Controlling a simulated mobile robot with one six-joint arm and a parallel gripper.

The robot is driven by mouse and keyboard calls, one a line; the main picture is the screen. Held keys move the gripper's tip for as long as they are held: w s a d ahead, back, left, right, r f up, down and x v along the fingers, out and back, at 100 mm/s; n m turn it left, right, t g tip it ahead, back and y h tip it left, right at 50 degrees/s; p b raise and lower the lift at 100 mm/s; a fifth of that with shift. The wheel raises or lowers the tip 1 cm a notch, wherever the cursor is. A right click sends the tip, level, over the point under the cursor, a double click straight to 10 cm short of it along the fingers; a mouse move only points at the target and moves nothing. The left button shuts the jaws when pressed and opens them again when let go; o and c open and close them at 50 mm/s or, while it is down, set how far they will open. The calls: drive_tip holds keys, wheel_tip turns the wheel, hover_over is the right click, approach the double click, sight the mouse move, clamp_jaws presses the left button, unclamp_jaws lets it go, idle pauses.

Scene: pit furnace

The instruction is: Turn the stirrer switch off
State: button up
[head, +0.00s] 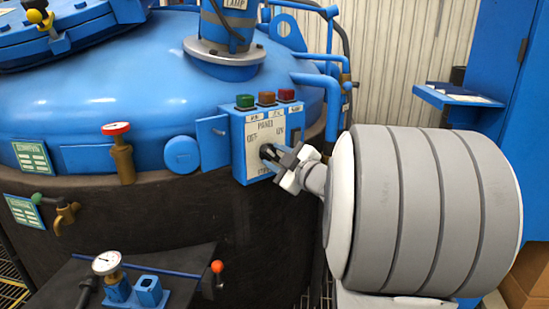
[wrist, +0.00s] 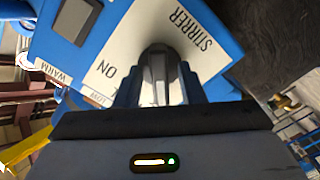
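The stirrer switch is a grey rotary knob (wrist: 160,66) on the white plate of a blue panel box (head: 238,150). The plate reads OFF at left, ON at right and STIRRER at the bottom in the head view. My gripper (head: 277,160) reaches the knob from the right in that view. In the wrist view its two dark fingers (wrist: 159,88) stand on either side of the knob, close against it. The gripper hides the plate's OFF side in the wrist view. I cannot read clearly which mark the knob points to.
Green (head: 244,102), brown (head: 266,98) and red (head: 287,95) buttons or lamps sit on top of the panel box. A gauge (head: 106,263) and an orange-knobbed lever (head: 217,267) are below. Blue pipes rise behind.

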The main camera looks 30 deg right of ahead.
drive_tip(key=p+v, duration=0.2)
drive_tip(key=v, duration=0.6)
drive_tip(key=shift+w+r, duration=0.1)
idle(0.5)
wheel_tip(320, 180, up, 10)
drive_tip(key=a+m+g+h+p, duration=0.2)
drive_tip(key=m+g+h+p, duration=0.35)
drive_tip(key=p, duration=0.85)
drive_tip(key=s+a+r+m+g+y+p, duration=0.1)
drive_tip(key=s+a+r+m+g+p, duration=0.1)
drive_tip(key=s+a+p, duration=0.6)
drive_tip(key=s+a+r+m+g+p, duration=0.3)
drive_tip(key=s+a+m+g+p, duration=0.1)
drive_tip(key=s+a+g+p, duration=0.3)
drive_tip(key=s+a+p, duration=0.1)
drive_tip(key=s, duration=0.1)
drive_tip(key=shift+s+y, duration=0.3)
drive_tip(key=shift+y, duration=0.05)
drive_tip(key=shift+a+g, duration=0.1)
drive_tip(key=shift+g, duration=0.15)
